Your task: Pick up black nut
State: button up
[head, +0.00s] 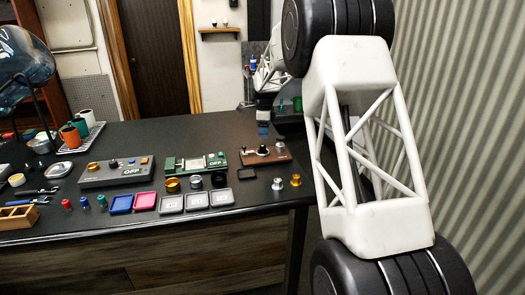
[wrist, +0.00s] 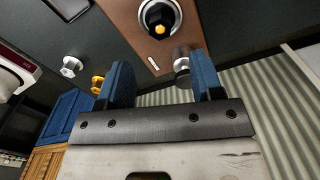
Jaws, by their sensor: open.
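My gripper (wrist: 162,72) is open, with its two blue fingers apart, above the near edge of the brown device (wrist: 130,22). In the head view it is at the far right end of the table, by the brown device (head: 250,158). A black round part (wrist: 159,17) with an orange centre sits in a silver ring on this device, ahead of the fingers. A small silver post (wrist: 182,66) shows between the fingers, near the right one. A separate black ring (head: 218,180) stands on the table left of the brown device; I cannot tell which black part is the nut.
A gold piece (wrist: 97,82) and a silver piece (wrist: 70,67) stand left of the fingers. Green (head: 197,163) and grey (head: 117,172) devices stand further left. The table's right edge is close.

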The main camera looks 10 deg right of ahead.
aim_at(263, 146)
jog(key=shift+f, duration=1.3)
jog(key=shift+w+a+f, duration=0.1)
jog(key=shift+f, duration=2.5)
grip_shut()
jog(key=shift+r, duration=0.2)
